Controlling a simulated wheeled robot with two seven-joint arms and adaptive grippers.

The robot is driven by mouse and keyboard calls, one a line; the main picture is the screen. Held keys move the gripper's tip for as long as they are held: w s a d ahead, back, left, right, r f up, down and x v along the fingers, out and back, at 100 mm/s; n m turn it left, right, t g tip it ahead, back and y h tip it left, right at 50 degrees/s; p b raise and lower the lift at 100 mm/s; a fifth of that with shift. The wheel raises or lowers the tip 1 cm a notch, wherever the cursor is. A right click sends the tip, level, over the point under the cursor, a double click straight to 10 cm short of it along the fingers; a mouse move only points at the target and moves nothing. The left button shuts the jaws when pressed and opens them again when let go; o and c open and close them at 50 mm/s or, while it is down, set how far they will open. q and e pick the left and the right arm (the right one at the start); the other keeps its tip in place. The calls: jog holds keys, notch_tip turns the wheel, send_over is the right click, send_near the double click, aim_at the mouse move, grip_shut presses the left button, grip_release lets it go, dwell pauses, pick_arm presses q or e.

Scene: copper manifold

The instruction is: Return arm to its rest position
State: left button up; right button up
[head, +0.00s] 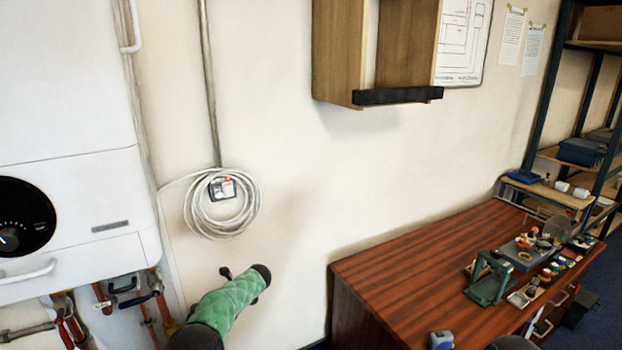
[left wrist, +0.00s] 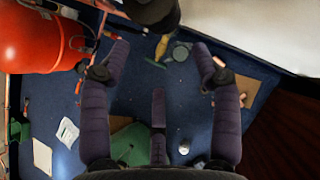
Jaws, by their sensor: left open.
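My left gripper (left wrist: 160,52) shows in the left wrist view with its dark purple fingers spread wide and nothing between them. It hangs over the blue floor, apart from the things below. My left arm, in a green quilted sleeve with dark ends (head: 228,302), rises from the bottom of the head view in front of the cream wall. The left gripper itself does not show in the head view. My right gripper is not seen in either view.
A white boiler (head: 70,110) with copper pipes below stands at left. A wooden bench (head: 400,265) with tools is at right, under a wall cabinet (head: 345,50). A red tank (left wrist: 40,40) is close at upper left in the wrist view. Papers and small items litter the floor.

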pick_arm(q)
jog(key=s+d+f+n+g+h+p, duration=0.2)
jog(key=s+d+f+n+h, duration=0.65)
jog(key=s+d+f, duration=1.15)
jog(key=s+d+r+n+h+p, duration=0.1)
jog(key=s+r+n, duration=0.1)
jog(key=s+n, duration=0.5)
jog(key=s+d+r+n+h+p, duration=0.1)
jog(key=s+n, duration=0.6)
jog(key=s, duration=1.2)
jog(key=shift+d+r+h, duration=0.35)
jog(key=shift+d+h, duration=0.1)
